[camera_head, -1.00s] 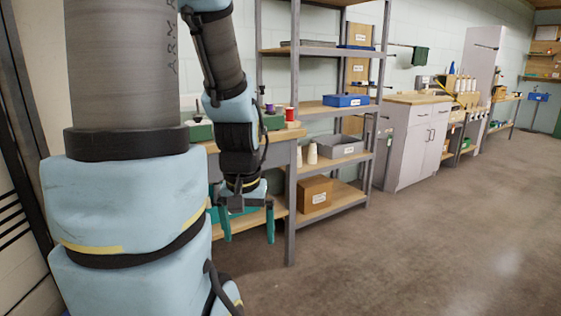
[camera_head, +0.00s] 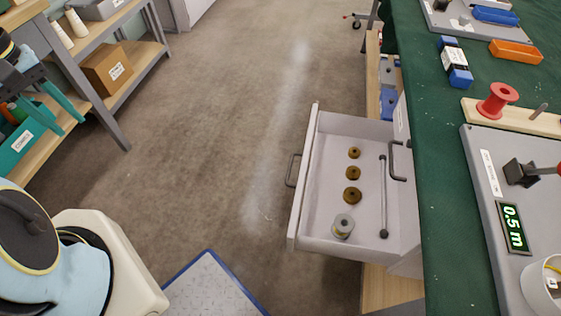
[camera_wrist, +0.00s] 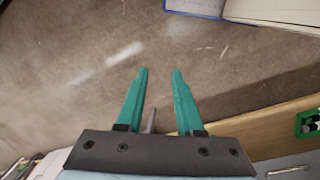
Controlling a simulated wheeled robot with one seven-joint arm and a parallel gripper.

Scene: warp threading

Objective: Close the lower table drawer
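The lower table drawer (camera_head: 343,125) is pulled out from the green-topped table (camera_head: 440,215), over the floor. Its grey front handle (camera_head: 292,170) faces left. Inside lie several brown round pieces (camera_head: 352,172), a grey spool (camera_head: 343,226) and a metal rod (camera_head: 383,195). Another handle (camera_head: 397,162) is on a closed front just above it, under the tabletop. My gripper (camera_head: 73,124) is at the far left, well away from the drawer, near a shelf. In the wrist view my gripper (camera_wrist: 160,73) has its teal fingers apart with nothing held; the drawer is not clearly seen there.
A grey shelf unit (camera_head: 112,128) with a cardboard box (camera_head: 107,68) and a teal bin (camera_head: 20,146) stands at left. A blue-edged plate (camera_head: 208,285) lies on the floor. The floor (camera_head: 235,110) between shelf and drawer is clear. A red spool (camera_head: 497,100) stands on the table.

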